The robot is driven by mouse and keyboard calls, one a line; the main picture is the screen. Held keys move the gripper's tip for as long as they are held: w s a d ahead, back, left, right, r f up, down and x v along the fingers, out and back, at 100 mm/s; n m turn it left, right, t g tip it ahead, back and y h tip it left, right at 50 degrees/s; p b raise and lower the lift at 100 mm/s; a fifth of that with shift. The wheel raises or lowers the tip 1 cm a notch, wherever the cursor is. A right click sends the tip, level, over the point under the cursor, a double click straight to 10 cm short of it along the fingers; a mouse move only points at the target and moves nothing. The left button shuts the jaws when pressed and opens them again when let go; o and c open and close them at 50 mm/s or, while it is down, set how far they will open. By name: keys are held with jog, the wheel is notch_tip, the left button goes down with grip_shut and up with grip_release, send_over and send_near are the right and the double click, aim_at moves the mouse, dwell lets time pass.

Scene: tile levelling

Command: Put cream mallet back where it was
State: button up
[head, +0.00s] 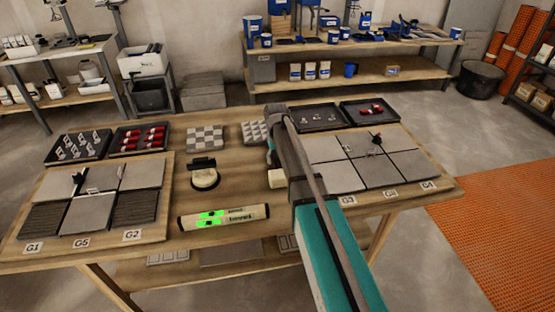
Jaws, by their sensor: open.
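A cream block-shaped piece, which looks like the head of the cream mallet (278,179), lies on the middle of the wooden worktable (240,160). Its right end runs behind my arm, and no handle can be made out. My gripper (272,160) is mostly hidden behind my arm, just above and beyond the cream piece. Its jaws are open, and nothing is visibly held. Whether it touches the mallet cannot be told.
A round cream tool with a black handle (205,177) and a cream level with green windows (223,217) lie left of the mallet. Tile panels sit left (90,205) and right (370,160). Trays of small parts (139,139) line the back. Bare wood surrounds the round tool.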

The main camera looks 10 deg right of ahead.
aim_at(277, 159)
notch_tip(277, 159, up, 11)
jog(key=p, duration=1)
jog(key=shift+w+r+p, duration=0.15)
jog(key=shift+w+p, duration=0.25)
jog(key=shift+w, duration=0.05)
jog(key=shift+s, duration=0.1)
jog(key=s+t, duration=0.1)
jog(key=s, duration=2.4)
jog(key=shift+d, duration=0.1)
dwell(0.4)
